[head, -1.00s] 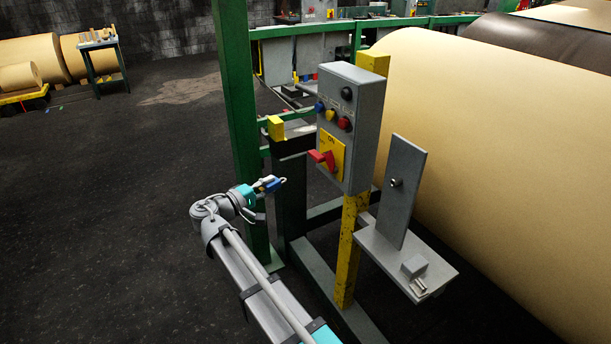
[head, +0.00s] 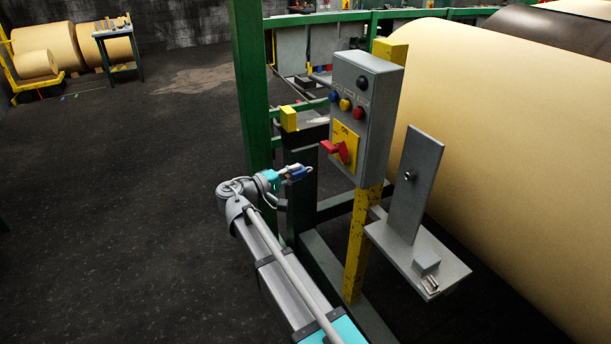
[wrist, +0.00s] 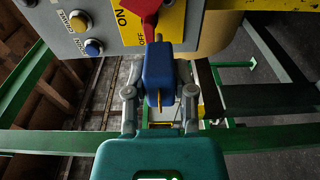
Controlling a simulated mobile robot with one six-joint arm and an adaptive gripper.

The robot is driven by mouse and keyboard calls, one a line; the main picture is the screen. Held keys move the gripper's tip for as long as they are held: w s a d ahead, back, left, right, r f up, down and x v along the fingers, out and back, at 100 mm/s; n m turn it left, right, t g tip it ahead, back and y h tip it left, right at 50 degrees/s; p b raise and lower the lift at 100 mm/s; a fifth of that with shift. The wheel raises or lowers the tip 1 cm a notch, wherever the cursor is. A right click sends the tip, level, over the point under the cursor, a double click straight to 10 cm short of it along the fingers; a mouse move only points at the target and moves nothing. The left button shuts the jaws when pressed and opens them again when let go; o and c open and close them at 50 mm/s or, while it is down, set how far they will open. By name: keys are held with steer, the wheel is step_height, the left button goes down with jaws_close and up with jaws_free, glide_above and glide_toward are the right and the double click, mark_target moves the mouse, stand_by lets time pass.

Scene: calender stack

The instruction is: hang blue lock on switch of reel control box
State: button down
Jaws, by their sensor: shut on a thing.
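The blue lock (wrist: 159,75) is held between the fingers of my gripper (wrist: 160,98) in the wrist view, its shackle end pointing up toward the red switch (wrist: 143,8). In the head view the blue lock (head: 299,172) shows at the tip of my gripper (head: 288,174), left of and a little below the switch (head: 337,150). The switch is a red handle on a yellow plate on the grey reel control box (head: 378,115). A gap shows between lock and switch in the head view. In the wrist view the shackle's top lies close below the handle; contact cannot be told.
A yellow post (head: 358,245) carries the box. A grey shelf (head: 395,246) with an upright plate stands at right, before a large paper roll (head: 480,150). A green column (head: 250,90) stands behind my arm. The dark floor (head: 110,220) at left is clear.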

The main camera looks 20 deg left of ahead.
steer(key=shift+m+g+h, duration=0.7)
steer(key=shift+h, duration=0.2)
steer(key=w+d, duration=0.1)
steer(key=w+d+f+b, duration=0.1)
steer(key=w+d, duration=0.1)
steer(key=shift+w+f, duration=0.2)
steer(key=shift+w, duration=0.05)
steer(key=shift+d, duration=0.15)
steer(key=shift+x, duration=1.9)
steer(key=c, duration=1)
jaws_free()
jaws_close()
